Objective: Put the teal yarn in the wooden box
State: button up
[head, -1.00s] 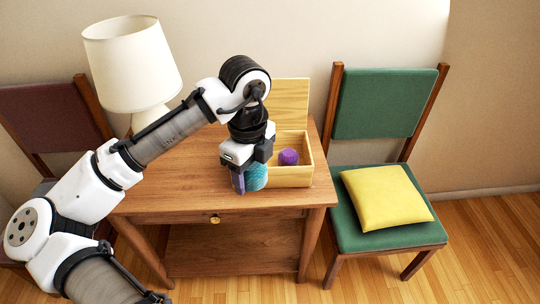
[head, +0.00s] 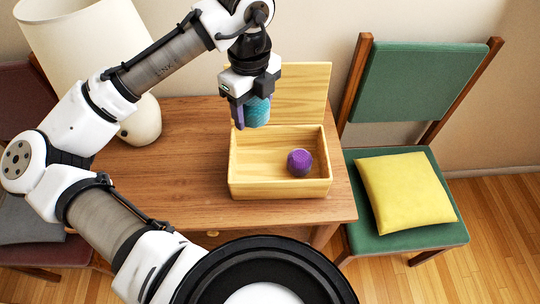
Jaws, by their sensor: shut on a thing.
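The teal yarn (head: 257,111) is a ribbed teal ball held between the fingers of my gripper (head: 252,112). My gripper is shut on it and points down, raised by the back left part of the wooden box. The wooden box (head: 280,190) is pale, open at the top, and stands on the table with its lid (head: 302,88) upright at the back. A purple yarn ball (head: 299,162) lies inside the box toward the right. The yarn's exact height above the box is hard to judge.
The brown wooden table (head: 185,165) has free room left of the box. A white lamp (head: 85,45) stands at the back left. A green chair (head: 410,82) with a yellow cushion (head: 405,193) stands to the right. A dark chair (head: 40,220) is at the left.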

aim_at(257, 169)
notch_tip(257, 169, down, 19)
jog(key=shift+s+f, duration=0.1)
dwell(0.3)
jog(key=shift+f, duration=0.15)
jog(key=o, duration=1)
jog(key=shift+c, duration=0.2)
notch_tip(257, 169, up, 12)
jog(key=shift+r, duration=0.25)
